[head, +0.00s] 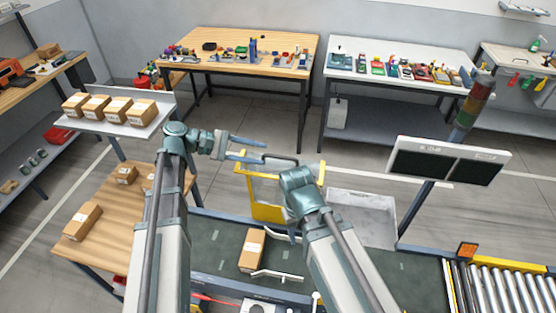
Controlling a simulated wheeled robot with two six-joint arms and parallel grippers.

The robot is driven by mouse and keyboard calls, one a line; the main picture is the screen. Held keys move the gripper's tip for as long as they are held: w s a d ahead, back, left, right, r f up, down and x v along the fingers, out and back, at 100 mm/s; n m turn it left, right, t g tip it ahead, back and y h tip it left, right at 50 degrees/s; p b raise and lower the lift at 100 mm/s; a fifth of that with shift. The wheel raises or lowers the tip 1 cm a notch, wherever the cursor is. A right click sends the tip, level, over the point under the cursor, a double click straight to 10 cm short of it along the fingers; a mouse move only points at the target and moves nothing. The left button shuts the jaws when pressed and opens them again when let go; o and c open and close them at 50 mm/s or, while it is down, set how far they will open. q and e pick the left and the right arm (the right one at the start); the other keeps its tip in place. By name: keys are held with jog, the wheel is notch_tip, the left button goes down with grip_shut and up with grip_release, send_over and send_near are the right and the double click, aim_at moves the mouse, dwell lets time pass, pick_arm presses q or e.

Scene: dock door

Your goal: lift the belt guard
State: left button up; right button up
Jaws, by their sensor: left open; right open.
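The belt guard looks to be the yellow frame (264,212) with a dark handle on top, standing at the far side of the dark green conveyor belt (215,250). My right arm's wrist covers part of it. My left gripper (250,149) is open and empty, its fingers pointing right, above and slightly left of the guard's top edge.
A grey bin (362,217) stands behind the belt, right of the guard. A tilted screen panel (448,160) and rollers (500,287) are at right. A wooden table (110,212) is at left.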

aim_at(272, 157)
pick_arm(q)
jog(key=b+x, duration=0.1)
jog(key=x, duration=0.5)
jog(key=shift+d+f, duration=0.15)
jog(key=shift+d, duration=0.2)
grip_shut()
jog(key=shift+s+b, duration=0.1)
jog(key=shift+b, duration=0.2)
dwell(0.8)
